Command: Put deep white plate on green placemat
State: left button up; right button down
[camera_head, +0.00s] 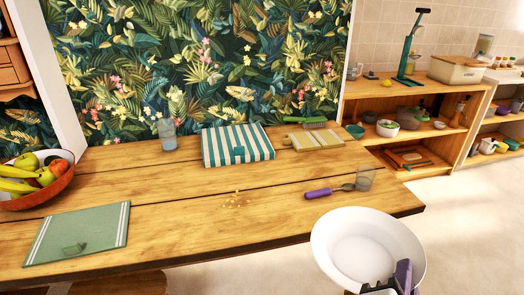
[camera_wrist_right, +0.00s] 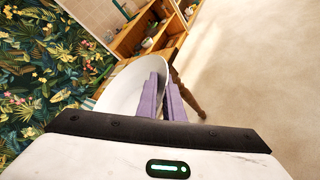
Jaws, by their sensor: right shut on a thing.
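The deep white plate (camera_head: 360,248) is in the lower right of the head view, in the air by the table's right front corner. My right gripper (camera_head: 395,280) is shut on the plate's near rim. In the right wrist view the plate (camera_wrist_right: 125,92) stands at the left of the purple fingers (camera_wrist_right: 163,100), with its rim between them. The green placemat (camera_head: 105,222) lies flat at the table's left front, with white stripes near its ends. A small green item (camera_head: 75,247) lies on its lower part. My left gripper does not show.
The front middle of the table is clear. Shelves (camera_head: 420,140) stand behind at right.

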aim_at(83, 224)
jog(key=u, duration=0.6)
jog(key=k, duration=0.1)
jog(key=z, duration=1.45)
jog(key=i, duration=1.1)
jog(key=u, duration=3.65)
jog(key=i, duration=0.5)
jog(key=u, duration=0.05)
